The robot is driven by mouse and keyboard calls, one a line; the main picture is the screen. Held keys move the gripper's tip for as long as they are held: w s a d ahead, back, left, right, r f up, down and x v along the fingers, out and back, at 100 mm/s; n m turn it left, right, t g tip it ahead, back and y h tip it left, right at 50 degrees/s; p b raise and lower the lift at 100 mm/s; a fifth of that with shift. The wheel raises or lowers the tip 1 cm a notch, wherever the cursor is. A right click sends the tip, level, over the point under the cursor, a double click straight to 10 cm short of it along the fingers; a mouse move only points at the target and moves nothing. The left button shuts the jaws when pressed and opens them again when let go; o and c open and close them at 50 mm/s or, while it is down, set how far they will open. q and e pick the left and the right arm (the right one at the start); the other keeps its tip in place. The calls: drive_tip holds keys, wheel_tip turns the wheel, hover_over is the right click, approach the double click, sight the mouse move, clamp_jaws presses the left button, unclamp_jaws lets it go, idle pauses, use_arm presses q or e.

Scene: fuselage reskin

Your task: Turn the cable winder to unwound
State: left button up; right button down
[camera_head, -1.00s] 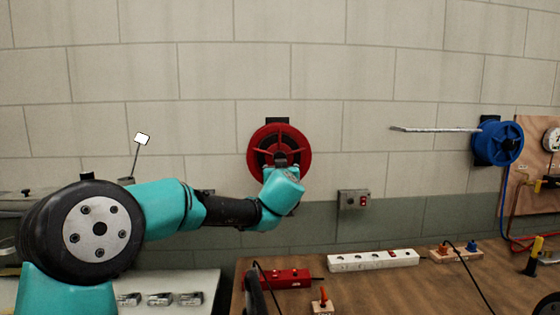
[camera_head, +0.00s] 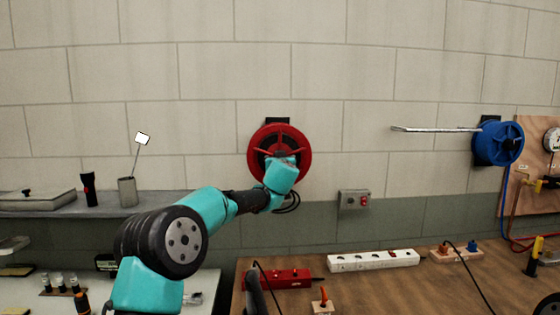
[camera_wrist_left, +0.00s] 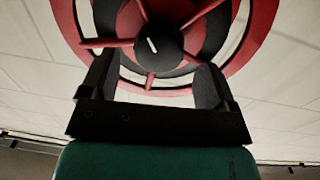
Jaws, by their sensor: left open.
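The cable winder is a red reel (camera_head: 254,138) mounted on the block wall, with red spokes and a dark hub. In the left wrist view the hub (camera_wrist_left: 158,45) carries a short white mark, with red spokes around it. My left gripper (camera_wrist_left: 153,72) is open in front of the winder's hub area, its two dark fingers apart at either side of a short red spoke. I cannot tell if the fingers touch the winder. In the head view my wrist hides the lower right part of the reel and the fingertips. My right gripper is not in view.
A blue reel (camera_head: 497,143) with a pale rod hangs farther right. A white power strip (camera_head: 373,261) and a red one (camera_head: 279,279) lie on the wooden bench (camera_head: 420,287) below.

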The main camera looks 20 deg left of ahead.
use_arm(q)
drive_tip(key=shift+x, duration=1.7)
drive_tip(key=shift+c, duration=0.2)
drive_tip(key=c, duration=0.9)
